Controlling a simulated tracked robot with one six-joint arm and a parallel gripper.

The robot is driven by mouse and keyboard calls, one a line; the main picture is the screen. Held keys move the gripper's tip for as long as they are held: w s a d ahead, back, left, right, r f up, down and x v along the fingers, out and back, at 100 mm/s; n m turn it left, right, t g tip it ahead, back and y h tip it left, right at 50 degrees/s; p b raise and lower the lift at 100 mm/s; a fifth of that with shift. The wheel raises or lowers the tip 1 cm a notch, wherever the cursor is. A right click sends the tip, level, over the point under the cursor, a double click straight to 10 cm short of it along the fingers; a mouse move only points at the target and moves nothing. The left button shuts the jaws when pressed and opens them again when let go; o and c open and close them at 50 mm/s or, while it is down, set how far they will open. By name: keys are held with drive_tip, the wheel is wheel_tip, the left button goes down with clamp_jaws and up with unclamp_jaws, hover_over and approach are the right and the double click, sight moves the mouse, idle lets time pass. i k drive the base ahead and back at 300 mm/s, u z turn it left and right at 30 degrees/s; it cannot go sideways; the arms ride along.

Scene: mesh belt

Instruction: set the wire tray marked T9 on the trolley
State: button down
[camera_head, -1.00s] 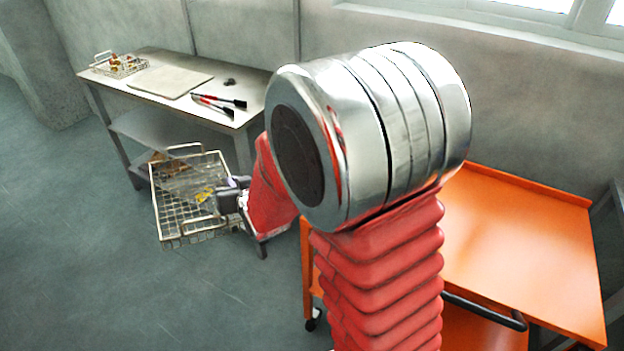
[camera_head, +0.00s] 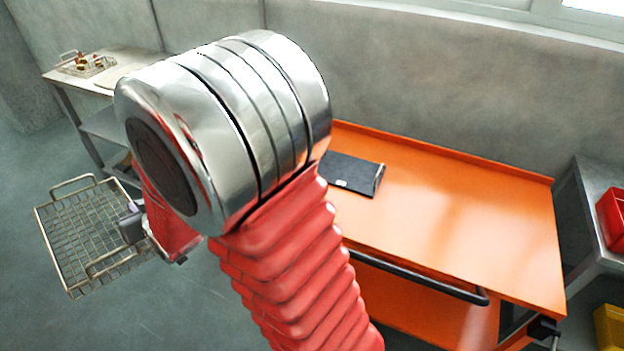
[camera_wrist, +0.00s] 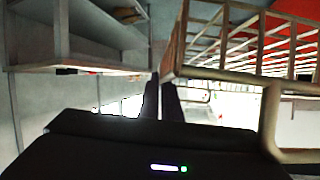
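The wire tray (camera_head: 78,222) is an empty metal mesh basket with raised loop handles, at the left in the head view. It hangs in the air above the floor, slightly tilted. My gripper (camera_head: 130,224) is shut on its near right side. In the wrist view, the dark fingers (camera_wrist: 164,98) meet the tray's corner and the tray (camera_wrist: 245,75) fills the upper right. No T9 mark is legible. The orange trolley (camera_head: 450,215) stands to the right, apart from the tray, its top mostly bare. My arm hides part of its left side.
A black flat pad (camera_head: 352,173) lies on the trolley's back left. A black handle bar (camera_head: 420,278) runs along its front. A steel bench (camera_head: 62,77) at the back left bears another small wire tray (camera_head: 86,66). Red (camera_head: 612,217) and yellow (camera_head: 609,327) bins are at right.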

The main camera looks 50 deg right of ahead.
sight(467, 211)
drive_tip(key=u, duration=0.65)
drive_tip(key=k, duration=0.7)
drive_tip(key=z, duration=0.55)
